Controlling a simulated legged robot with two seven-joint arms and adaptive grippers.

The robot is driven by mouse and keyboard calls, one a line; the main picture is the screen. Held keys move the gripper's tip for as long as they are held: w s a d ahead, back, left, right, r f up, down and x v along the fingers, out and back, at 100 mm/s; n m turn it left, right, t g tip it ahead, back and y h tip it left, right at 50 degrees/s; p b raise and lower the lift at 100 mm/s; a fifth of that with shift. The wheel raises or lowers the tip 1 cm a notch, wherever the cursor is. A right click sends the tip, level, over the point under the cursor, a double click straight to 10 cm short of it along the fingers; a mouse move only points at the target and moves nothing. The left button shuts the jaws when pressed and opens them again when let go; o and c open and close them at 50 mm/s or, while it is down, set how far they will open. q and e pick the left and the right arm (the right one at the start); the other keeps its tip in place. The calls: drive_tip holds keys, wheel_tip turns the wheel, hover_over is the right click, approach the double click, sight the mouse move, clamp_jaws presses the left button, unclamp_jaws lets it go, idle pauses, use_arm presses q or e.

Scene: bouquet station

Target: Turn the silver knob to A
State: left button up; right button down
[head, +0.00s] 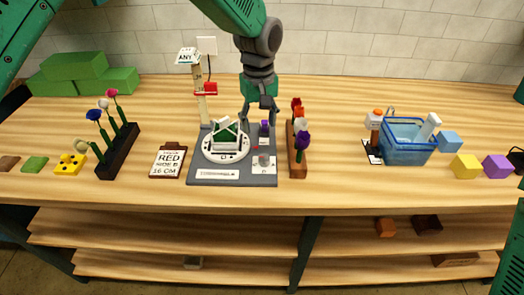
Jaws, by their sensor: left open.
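A grey board (200,176) lies on the bench, with a round white dial plate carrying a green and white piece (226,137). At its right side is a white card (264,169) with a small grey knob-like part (263,158), which I take for the silver knob; its marks and setting are too small to read. A small purple piece (264,129) stands behind it. My left gripper (261,112) points down, open, above the board's back right part, behind the knob and apart from it. My right gripper does not show.
A rack of flowers (298,160) stands close right of the board. A post with an "ANY" sign (188,56) rises behind it. A clipboard (168,161) lies left. A blue basin (406,148) and cubes (466,166) stand at right.

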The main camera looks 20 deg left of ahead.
sight(266, 157)
use_arm(q)
drive_tip(key=d+f, duration=0.1)
drive_tip(key=f, duration=0.5)
drive_tip(key=d+f+p, duration=0.1)
drive_tip(key=f, duration=0.2)
drive_tip(key=shift+d, duration=0.35)
drive_tip(key=f, duration=0.1)
drive_tip(key=a+f, duration=0.1)
drive_tip(key=shift+a+f, duration=0.15)
drive_tip(key=shift+f, duration=0.15)
drive_tip(key=shift+a+f, duration=0.35)
drive_tip(key=shift+a, duration=0.15)
drive_tip(key=shift+d, duration=0.2)
drive_tip(key=shift+d+r, duration=0.1)
drive_tip(key=shift+d, duration=0.4)
clamp_jaws()
drive_tip(key=shift+d, duration=0.15)
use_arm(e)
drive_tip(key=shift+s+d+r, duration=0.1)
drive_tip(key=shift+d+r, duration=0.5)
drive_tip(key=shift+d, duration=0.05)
